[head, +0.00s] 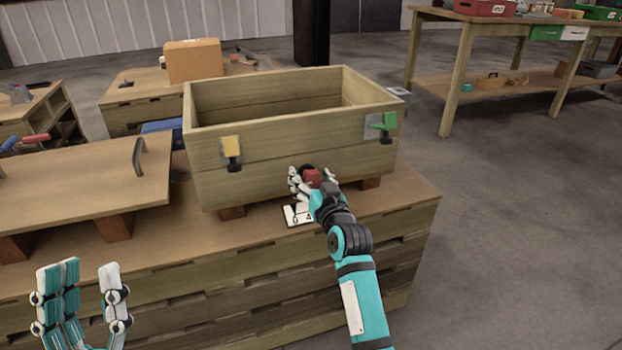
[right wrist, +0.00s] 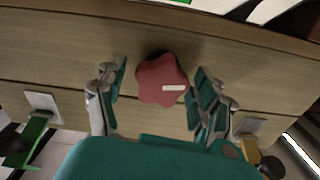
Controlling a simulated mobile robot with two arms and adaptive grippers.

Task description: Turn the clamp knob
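The red star-shaped clamp knob (head: 313,178) sits low on the front wall of the wooden crate (head: 290,185). In the right wrist view the knob (right wrist: 160,78) shows a short white mark on its face. My right gripper (right wrist: 160,90) is open, with its fingers on both sides of the knob and a visible gap on each side. In the head view the right gripper (head: 312,185) partly covers the knob. My left gripper (head: 90,275) is open and empty at the lower left, away from the crate.
The crate front carries a yellow latch (head: 231,148) on the left and a green latch (head: 384,124) on the right. A white card (head: 299,214) lies on the bench below the knob. A wooden lid with a handle (head: 85,190) lies left of the crate. Open floor lies to the right.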

